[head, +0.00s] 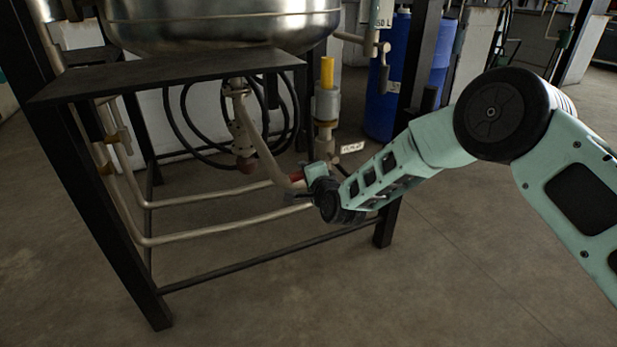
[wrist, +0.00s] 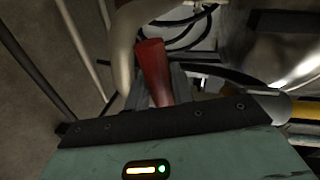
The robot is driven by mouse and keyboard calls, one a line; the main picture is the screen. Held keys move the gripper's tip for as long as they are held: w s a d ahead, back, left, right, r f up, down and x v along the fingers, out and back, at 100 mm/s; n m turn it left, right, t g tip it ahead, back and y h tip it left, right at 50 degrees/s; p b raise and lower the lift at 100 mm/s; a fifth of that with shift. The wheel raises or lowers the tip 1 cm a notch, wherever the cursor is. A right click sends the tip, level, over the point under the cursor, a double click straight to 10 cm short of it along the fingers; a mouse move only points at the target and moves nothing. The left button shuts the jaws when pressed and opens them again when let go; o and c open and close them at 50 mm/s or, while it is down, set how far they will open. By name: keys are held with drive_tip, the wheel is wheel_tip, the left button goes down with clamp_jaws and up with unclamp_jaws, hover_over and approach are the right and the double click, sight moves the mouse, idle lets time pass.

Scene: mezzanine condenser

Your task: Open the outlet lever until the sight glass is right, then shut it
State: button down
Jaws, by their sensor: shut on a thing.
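A red lever handle (head: 297,174) shows as a small patch beside my gripper (head: 305,184) in the head view, low under the tank. In the wrist view the red handle (wrist: 152,62) stands between the fingers of my gripper (wrist: 160,88), which is shut on it. The handle is next to a pale curved pipe (head: 262,135). Its pivot is hidden. I cannot pick out a sight glass or its level for certain. A grey fitting with a yellow upright top (head: 327,73) stands right of the tank's shelf.
A steel tank (head: 220,25) sits on a black-framed stand (head: 140,250). Pale pipes (head: 215,232) and black hoses (head: 195,150) run beneath it. A white tag (head: 352,147) hangs close above my arm. Blue drums (head: 385,90) stand behind. The front floor is clear.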

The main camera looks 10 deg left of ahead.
drive_tip(key=shift+s+r+m, duration=0.1)
drive_tip(key=shift+r+m, duration=0.7)
drive_tip(key=shift+a, duration=0.1)
drive_tip(key=c, duration=1.2)
unclamp_jaws()
drive_tip(key=shift+r, duration=0.1)
drive_tip(key=shift+c, duration=0.2)
drive_tip(key=p+v, duration=0.4)
drive_tip(key=v, duration=1.3)
drive_tip(key=shift+d, duration=0.4)
drive_tip(key=shift+r+y, duration=0.1)
drive_tip(key=shift+y, duration=0.2)
